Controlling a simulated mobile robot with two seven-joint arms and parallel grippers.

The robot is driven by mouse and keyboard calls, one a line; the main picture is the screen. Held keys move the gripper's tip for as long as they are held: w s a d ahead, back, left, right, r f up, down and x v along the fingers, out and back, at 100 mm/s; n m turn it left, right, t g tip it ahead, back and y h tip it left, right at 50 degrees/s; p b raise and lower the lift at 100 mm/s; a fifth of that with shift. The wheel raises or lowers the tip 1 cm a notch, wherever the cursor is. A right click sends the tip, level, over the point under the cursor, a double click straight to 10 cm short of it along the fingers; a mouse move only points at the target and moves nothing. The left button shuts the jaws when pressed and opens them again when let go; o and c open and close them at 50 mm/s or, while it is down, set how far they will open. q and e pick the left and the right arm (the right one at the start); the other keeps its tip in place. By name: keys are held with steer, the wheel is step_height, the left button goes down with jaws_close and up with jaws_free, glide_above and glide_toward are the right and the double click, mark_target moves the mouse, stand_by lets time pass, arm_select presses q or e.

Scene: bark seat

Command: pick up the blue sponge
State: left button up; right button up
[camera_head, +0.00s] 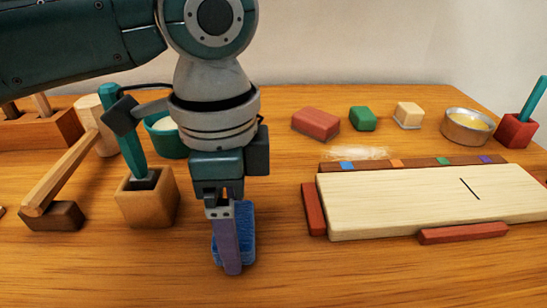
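The blue sponge (248,234) stands on the wooden table, partly hidden behind my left gripper's near finger. Blue shows on both sides of that finger. My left gripper (229,250) points straight down at the sponge, with the near finger in front of it and its tip low by the tabletop. The far finger is hidden, so I cannot tell whether the fingers are closed on the sponge. No gap under the sponge is clear. My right gripper is not in view.
A wooden block holding a teal-handled tool (147,208) and a mallet (62,180) stand left of the gripper. A pale board (400,205) with red side blocks lies right. Behind are red (316,123), green (362,118) and cream (408,114) blocks and a tin (467,127). The front table is clear.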

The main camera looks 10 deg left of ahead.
arm_select(q)
steer(key=shift+c, duration=1.2)
steer(key=shift+r, duration=0.1)
step_height(320, 180, up, 20)
steer(key=p, duration=0.4)
